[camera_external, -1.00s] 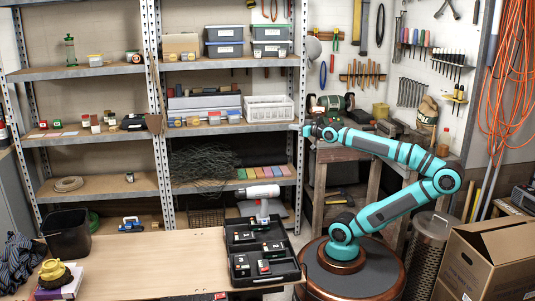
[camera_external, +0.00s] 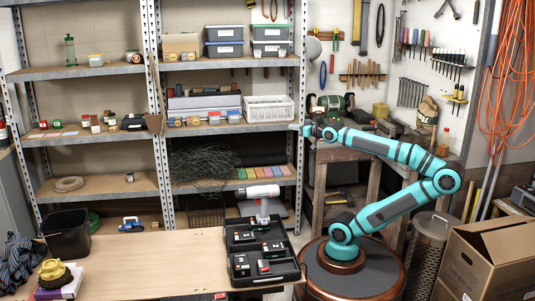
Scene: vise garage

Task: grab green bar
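A row of coloured bars lies on the middle shelf of the right-hand rack. My gripper (camera_external: 302,128) is at the left end of my teal arm, in front of the rack's right post. It is up and to the right of the green bar and apart from it. The fingers are too small here to tell whether they are open or shut. No held object is visible.
A dark mesh net (camera_external: 203,165) lies left of the bars. The rack's metal post (camera_external: 300,90) stands between my gripper and the shelf space. A white crate (camera_external: 268,109) sits on the shelf above. A wooden table (camera_external: 150,262) bears an open black toolbox (camera_external: 262,250).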

